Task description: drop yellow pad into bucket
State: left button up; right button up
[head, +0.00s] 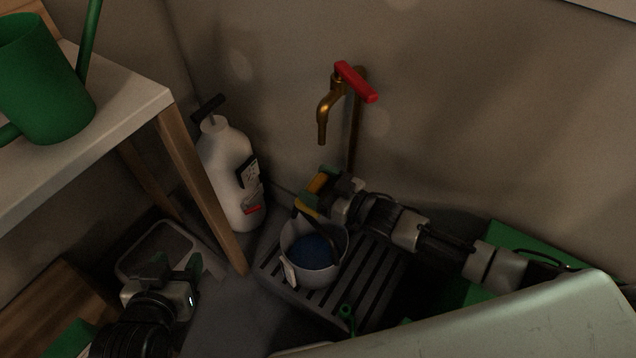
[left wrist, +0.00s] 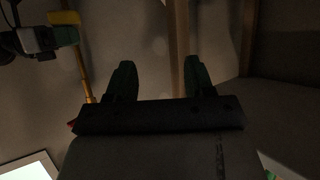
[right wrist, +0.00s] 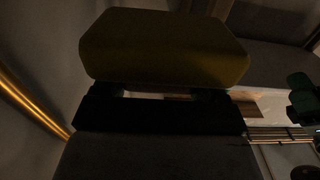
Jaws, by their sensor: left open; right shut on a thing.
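The yellow pad (right wrist: 165,48) is gripped across the fingertips of my right gripper (head: 314,194) and fills the upper part of the right wrist view. In the head view the yellow pad (head: 319,182) shows partly, just beyond the bucket's far rim; its height over the bucket is hard to judge. It also shows in the left wrist view (left wrist: 63,17). The grey bucket (head: 312,279) stands upright on a slatted grate, with a dark handle and something blue inside. My left gripper (head: 176,268) is open and empty, low at the left, apart from the bucket.
A white jug (head: 229,175) stands behind the bucket at left. A brass tap (head: 325,110) with a red lever is on the wall above. A table (head: 120,110) with a green watering can (head: 42,85) is at left. A green box (head: 520,245) is at right.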

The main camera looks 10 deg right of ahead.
aim_at(318, 194)
jog(key=shift+f+b, duration=0.8)
jog(key=shift+f, duration=0.15)
jog(key=shift+f+b, duration=0.85)
pick_arm(q)
notch_tip(318, 194, up, 11)
jog(key=w+d+t+h, duration=0.1)
jog(key=d+t+h, duration=0.1)
jog(key=t, duration=0.8)
jog(key=shift+w+d+m+h, duration=0.2)
jog(key=shift+w+m+h, duration=0.15)
jog(key=shift+h, duration=0.45)
pick_arm(e)
jog(key=shift+f, duration=0.1)
jog(key=o, duration=0.9)
jog(key=shift+o, duration=0.2)
jog(key=shift+s+d, duration=0.2)
jog(key=shift+d, duration=0.05)
pick_arm(q)
notch_tip(318, 194, down, 8)
jog(key=a+g+y+p, duration=0.1)
jog(key=g+y+p, duration=0.1)
jog(key=g, duration=0.5)
jog(key=shift+a, duration=0.2)
pick_arm(e)
jog(key=v, duration=1)
